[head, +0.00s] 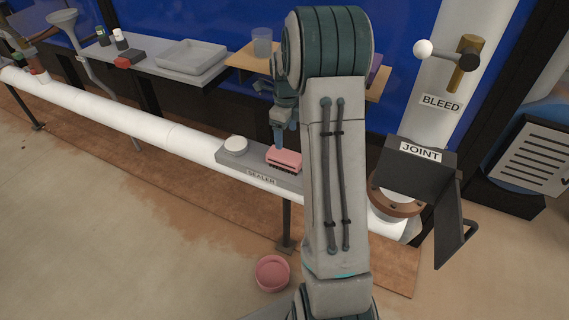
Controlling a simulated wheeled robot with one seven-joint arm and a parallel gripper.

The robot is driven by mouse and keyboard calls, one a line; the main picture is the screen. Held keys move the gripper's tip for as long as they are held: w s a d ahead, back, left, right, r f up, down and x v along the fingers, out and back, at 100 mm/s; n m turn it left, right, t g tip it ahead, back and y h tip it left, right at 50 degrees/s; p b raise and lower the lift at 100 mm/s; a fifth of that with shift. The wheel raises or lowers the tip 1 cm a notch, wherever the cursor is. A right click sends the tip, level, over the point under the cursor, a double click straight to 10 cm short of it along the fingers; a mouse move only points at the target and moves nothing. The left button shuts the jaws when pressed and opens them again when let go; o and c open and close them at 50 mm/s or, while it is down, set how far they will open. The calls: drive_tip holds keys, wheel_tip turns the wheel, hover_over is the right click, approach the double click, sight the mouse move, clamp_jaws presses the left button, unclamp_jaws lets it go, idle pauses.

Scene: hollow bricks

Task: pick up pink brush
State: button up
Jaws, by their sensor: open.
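The pink brush (284,160), a pink block with dark bristles along its lower edge, sits on the right part of a grey tray (261,178) labelled SEALER. My gripper (285,126) is open and points down just above the brush, left of my upright arm. A narrow blue piece reaches down to the brush top; I cannot tell whether it is a finger or a handle. Whether the fingers touch or straddle the brush is also unclear at this size.
A white round lid (235,145) is left of the brush on the tray. A long white pipe (150,127) runs beneath. A pink bowl (272,273) lies on the floor. A JOINT box (415,172) stands right of my arm. A shelf behind holds a clear cup (262,42).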

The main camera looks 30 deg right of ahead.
sight(285, 155)
wheel_tip(285, 155, down, 4)
drive_tip(key=shift+r, duration=0.1)
drive_tip(key=shift+s+a+f+b, duration=0.15)
drive_tip(key=shift+f+b, duration=0.4)
drive_tip(key=shift+f, duration=0.85)
drive_tip(key=shift+s+a+f+b, duration=0.1)
drive_tip(key=shift+f+b, duration=0.4)
drive_tip(key=shift+f, duration=0.9)
drive_tip(key=shift+r, duration=0.1)
drive_tip(key=shift+c, duration=0.3)
drive_tip(key=c, duration=1.1)
